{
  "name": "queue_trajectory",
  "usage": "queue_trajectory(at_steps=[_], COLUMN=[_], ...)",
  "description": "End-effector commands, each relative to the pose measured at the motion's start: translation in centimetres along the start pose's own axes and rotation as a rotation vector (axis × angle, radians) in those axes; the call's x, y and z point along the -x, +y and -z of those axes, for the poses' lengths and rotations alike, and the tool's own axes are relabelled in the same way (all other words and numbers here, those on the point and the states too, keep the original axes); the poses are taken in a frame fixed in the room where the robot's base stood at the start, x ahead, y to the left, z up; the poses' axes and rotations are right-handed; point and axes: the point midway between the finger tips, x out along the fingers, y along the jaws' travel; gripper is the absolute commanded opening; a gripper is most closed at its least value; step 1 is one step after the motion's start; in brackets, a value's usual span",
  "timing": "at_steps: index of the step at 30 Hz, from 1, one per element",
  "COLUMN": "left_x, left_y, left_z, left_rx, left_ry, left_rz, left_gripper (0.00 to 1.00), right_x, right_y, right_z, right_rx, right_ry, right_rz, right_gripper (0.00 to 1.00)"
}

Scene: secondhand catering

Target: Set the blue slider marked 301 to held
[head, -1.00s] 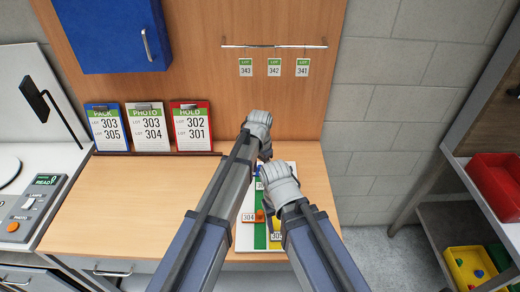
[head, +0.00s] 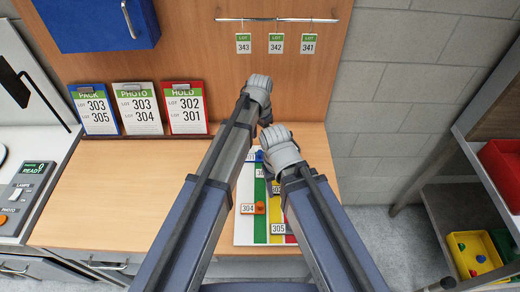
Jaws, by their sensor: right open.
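The slider board (head: 244,233) lies on the wooden worktop, with white, green, yellow and red stripes. A blue slider (head: 259,156) shows near its far end, just left of my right gripper; I cannot read its number. My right gripper (head: 274,138) is open above the far right part of the board and hides some of it. I cannot tell whether it touches the slider. My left gripper (head: 262,108) is farther back, near the wooden back panel; its jaws are hidden. An orange slider (head: 260,208) beside label 304 is on the green stripe. The red HOLD card (head: 185,107) lists 302 and 301.
Blue PACK (head: 96,108) and green-headed PHOTO (head: 138,107) cards stand left of the HOLD card. Tags 343, 342 and 341 hang from a rail (head: 276,19). The worktop (head: 120,190) left of the board is clear. A shelf with a red bin (head: 503,170) stands at right.

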Motion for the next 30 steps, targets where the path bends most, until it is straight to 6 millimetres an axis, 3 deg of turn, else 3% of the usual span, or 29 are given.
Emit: queue_trajectory(at_steps=[15, 28, 30], left_x=[-6.5, -7.0, -7.0], left_y=[0.0, 0.0, 0.0], left_z=[0.0, 0.0, 0.0], left_rx=[0.000, 0.000, 0.000], left_ry=[0.000, 0.000, 0.000], left_rz=[0.000, 0.000, 0.000], left_gripper=[0.59, 0.59, 0.51], right_x=[-6.5, -7.0, -7.0], right_y=[-0.6, -0.7, -0.7], right_z=[0.4, 0.4, 0.4], right_rx=[0.000, 0.000, 0.000], right_ry=[0.000, 0.000, 0.000], right_rz=[0.000, 0.000, 0.000], right_gripper=[0.59, 0.59, 0.59])
